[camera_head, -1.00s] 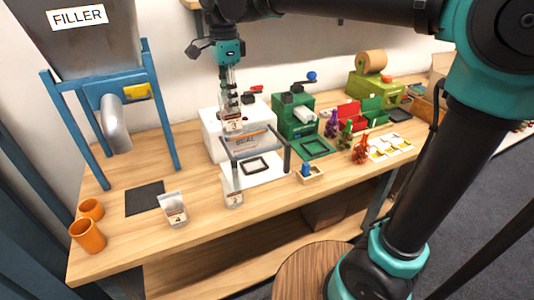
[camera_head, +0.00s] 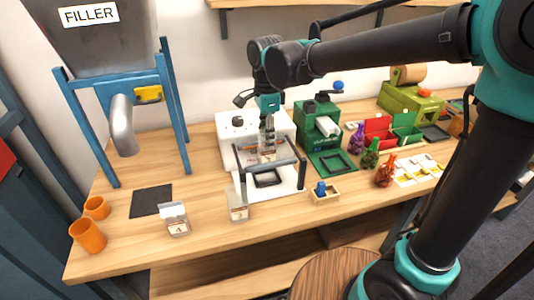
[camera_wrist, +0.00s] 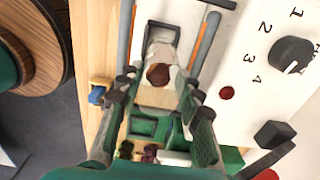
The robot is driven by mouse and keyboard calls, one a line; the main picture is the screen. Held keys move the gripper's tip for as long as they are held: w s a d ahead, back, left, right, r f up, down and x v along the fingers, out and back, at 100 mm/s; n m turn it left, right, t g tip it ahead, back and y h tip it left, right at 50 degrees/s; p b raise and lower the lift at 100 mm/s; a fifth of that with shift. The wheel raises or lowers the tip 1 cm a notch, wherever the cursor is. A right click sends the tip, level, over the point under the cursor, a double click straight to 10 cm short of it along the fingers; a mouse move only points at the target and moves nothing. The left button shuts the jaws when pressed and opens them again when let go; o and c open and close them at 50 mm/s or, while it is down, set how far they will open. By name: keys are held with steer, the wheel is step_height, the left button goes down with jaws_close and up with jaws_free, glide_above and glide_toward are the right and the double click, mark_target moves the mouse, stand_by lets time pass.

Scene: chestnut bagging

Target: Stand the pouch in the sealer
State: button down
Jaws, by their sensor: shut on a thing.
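My gripper (camera_head: 268,142) is shut on a clear pouch (camera_head: 267,155) and holds it upright over the white sealer. In the wrist view, the pouch (camera_wrist: 160,55) shows brown contents and a tan label between my two fingers (camera_wrist: 160,108). The sealer (camera_head: 228,124) has a white body, a numbered dial (camera_wrist: 292,54) and a dark bar across its front. Its white base plate (camera_head: 290,192) carries a black square frame (camera_head: 268,180). The pouch hangs behind the bar; whether its bottom touches the sealer is hard to tell.
Two other pouches stand near the table's front, one left (camera_head: 174,220) and one in front of the sealer (camera_head: 238,206). A black mat (camera_head: 151,200) and orange cups (camera_head: 88,236) are left.

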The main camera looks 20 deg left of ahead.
mark_target(267, 153)
steer(key=shift+f, duration=3.1)
steer(key=shift+f, duration=0.1)
steer(key=c, duration=1.3)
jaws_free()
step_height(267, 153, up, 12)
steer(key=shift+r, duration=0.15)
